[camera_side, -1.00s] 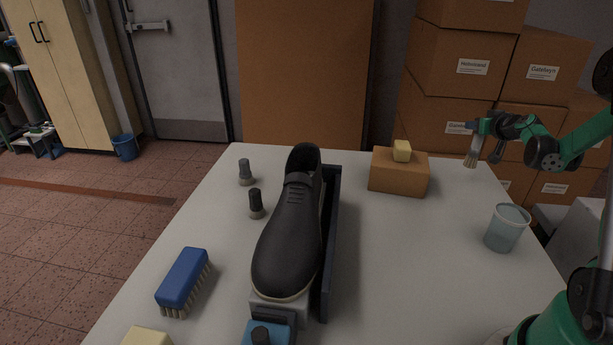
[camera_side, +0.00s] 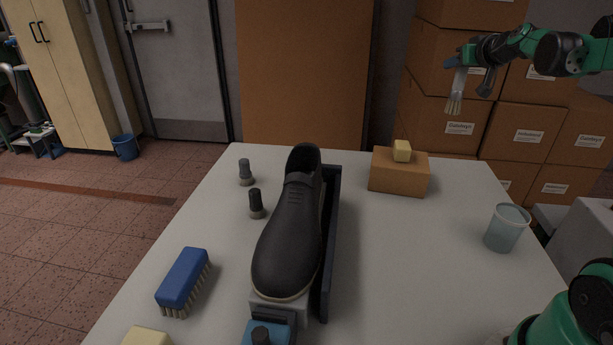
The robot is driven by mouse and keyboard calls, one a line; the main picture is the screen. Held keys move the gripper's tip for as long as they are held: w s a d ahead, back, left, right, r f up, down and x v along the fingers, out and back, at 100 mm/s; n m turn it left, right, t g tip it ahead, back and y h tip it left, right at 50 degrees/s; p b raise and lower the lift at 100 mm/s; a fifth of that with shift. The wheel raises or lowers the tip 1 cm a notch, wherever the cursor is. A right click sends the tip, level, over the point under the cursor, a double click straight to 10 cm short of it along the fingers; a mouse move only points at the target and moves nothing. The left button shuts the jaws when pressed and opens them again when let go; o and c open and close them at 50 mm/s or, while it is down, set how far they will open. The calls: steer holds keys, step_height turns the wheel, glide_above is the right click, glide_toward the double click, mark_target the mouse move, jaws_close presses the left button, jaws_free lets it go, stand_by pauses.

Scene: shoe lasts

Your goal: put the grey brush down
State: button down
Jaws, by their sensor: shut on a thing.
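My gripper (camera_side: 470,61) is high at the upper right, above the table's far right side. It is shut on the grey brush (camera_side: 458,82), which hangs with its pale bristles downward. The brush's upper end looks blue-grey and is partly hidden by the jaws. The brush is well clear of the tabletop and touches nothing below it.
A black shoe (camera_side: 290,235) sits on a dark stand mid-table. A brown block (camera_side: 398,178) with a yellow piece (camera_side: 402,150), a clear cup (camera_side: 506,228), a blue brush (camera_side: 182,278) and two small dark-handled pieces (camera_side: 245,172) (camera_side: 256,203) stand around it. The right middle of the table (camera_side: 420,260) is clear.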

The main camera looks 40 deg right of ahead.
steer(key=s+a+f+n+t+y, duration=0.1)
steer(key=a+f+n+y, duration=0.25)
steer(key=a, duration=1.15)
steer(key=s+a+f+n+t+y, duration=0.1)
steer(key=s+a+f+n+y, duration=0.3)
steer(key=a, duration=1.2)
steer(key=d+r+m+g+h, duration=0.1)
steer(key=d+m+g+h, duration=0.4)
steer(key=d+m+h, duration=0.65)
steer(key=s+d+r+m+g+h, duration=0.3)
steer(key=s+d+r+m+g, duration=0.3)
steer(key=r+m+g, duration=0.35)
step_height(320, 180, down, 20)
steer(key=shift+s+n, duration=0.1)
steer(key=shift+n, duration=0.15)
steer(key=c, duration=0.6)
jaws_free()
